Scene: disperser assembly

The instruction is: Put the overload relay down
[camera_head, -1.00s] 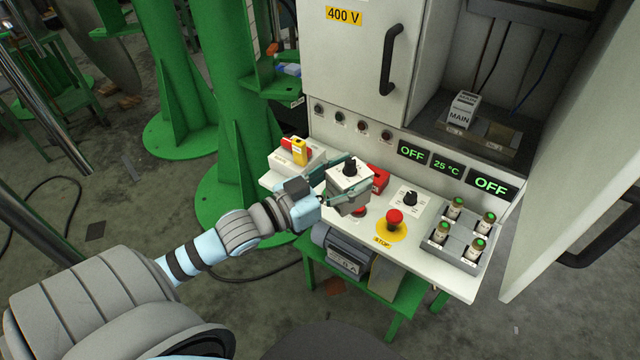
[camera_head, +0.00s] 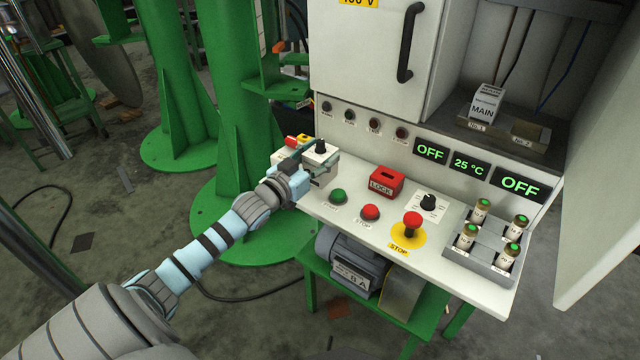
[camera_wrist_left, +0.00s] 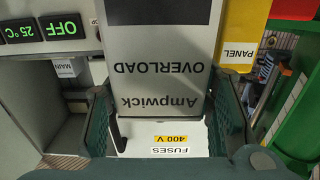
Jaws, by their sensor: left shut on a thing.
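The overload relay (camera_head: 322,153) is a pale grey box with a black knob on top. My left gripper (camera_head: 314,168) is shut on it, at the left end of the white control shelf (camera_head: 385,212). In the left wrist view the relay (camera_wrist_left: 158,75) sits between the two green-grey fingers, and its label reads "Ampwick OVERLOAD" upside down. Whether its underside touches the shelf is hidden. My right gripper is not in view.
A red LOCK block (camera_head: 386,182), green button (camera_head: 338,196), red button (camera_head: 370,213), STOP mushroom (camera_head: 412,224) and fuse tray (camera_head: 480,250) lie to the right. A yellow PANEL part (camera_wrist_left: 241,38) is close beside the relay. The MAIN block (camera_head: 485,103) stands in the cabinet.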

